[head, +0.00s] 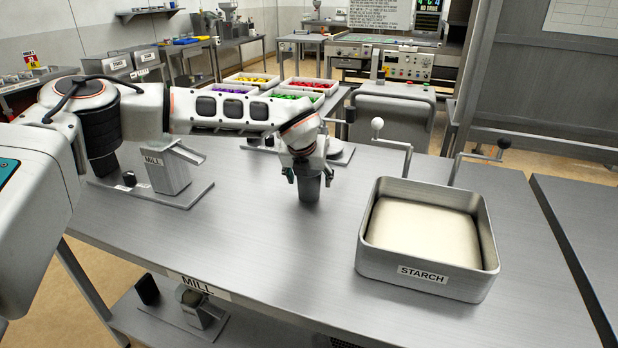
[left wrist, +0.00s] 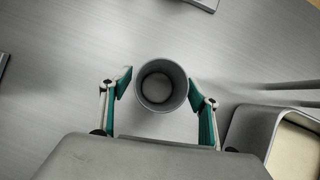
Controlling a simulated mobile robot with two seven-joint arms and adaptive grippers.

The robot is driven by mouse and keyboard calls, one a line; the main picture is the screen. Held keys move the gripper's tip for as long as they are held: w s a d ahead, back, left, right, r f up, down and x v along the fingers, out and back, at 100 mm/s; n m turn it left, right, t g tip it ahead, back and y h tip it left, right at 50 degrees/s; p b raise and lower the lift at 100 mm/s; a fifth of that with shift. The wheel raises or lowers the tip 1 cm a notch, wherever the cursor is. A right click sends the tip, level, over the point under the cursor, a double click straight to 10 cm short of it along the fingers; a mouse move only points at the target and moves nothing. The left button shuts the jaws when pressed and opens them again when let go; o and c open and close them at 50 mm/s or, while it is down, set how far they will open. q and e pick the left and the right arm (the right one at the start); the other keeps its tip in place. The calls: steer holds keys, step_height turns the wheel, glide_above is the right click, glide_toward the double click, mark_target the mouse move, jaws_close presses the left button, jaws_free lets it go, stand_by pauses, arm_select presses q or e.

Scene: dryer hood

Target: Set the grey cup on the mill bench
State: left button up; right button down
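The grey cup (head: 309,188) is upright and appears to stand on the mill bench (head: 250,235), near the middle of its top. In the left wrist view I look down into the cup (left wrist: 162,86), which looks empty. My left gripper (head: 309,176) is over the cup with its fingers spread, one on each side. The teal fingers (left wrist: 160,84) look slightly apart from the cup's wall in the left wrist view. My right gripper is not in view.
A steel STARCH bin (head: 418,285) stands right of the cup. A MILL device (head: 168,175) stands to the left, partly behind my left arm. Crank handles (head: 378,124) rise behind the bin. Trays of coloured pieces (head: 250,80) lie beyond. The bench front is clear.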

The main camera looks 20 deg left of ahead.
arm_select(q)
steer(key=shift+r, duration=0.3)
steer(key=v, duration=1.2)
steer(key=shift+f, duration=0.1)
